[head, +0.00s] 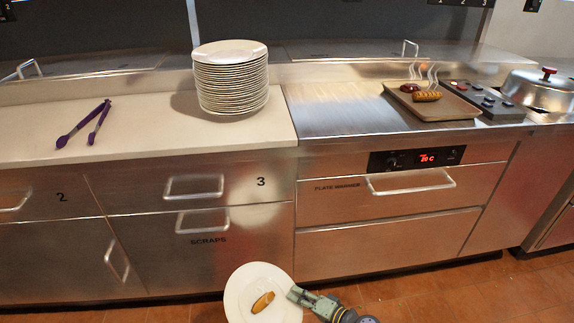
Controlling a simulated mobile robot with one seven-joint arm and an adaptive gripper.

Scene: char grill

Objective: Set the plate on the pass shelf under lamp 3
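A white plate (238,292) with a browned, sausage-like piece of food (262,302) on it is at the bottom centre of the head view, in front of the drawers and above the floor. My gripper (298,295) is at the plate's right rim and appears shut on it. The plate's lower edge is cut off by the frame. A dark strip (460,3) with the numbers 1, 2 and 3 shows at the top right. No lamp shows clearly, and I cannot tell which surface is the pass shelf.
A tall stack of white plates (232,85) and purple tongs (83,124) are on the pale counter (160,140). A tray (432,106) with steaming food, a dark container block (483,98) and a domed lid (541,93) stand at right. The steel top (335,110) is clear at left.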

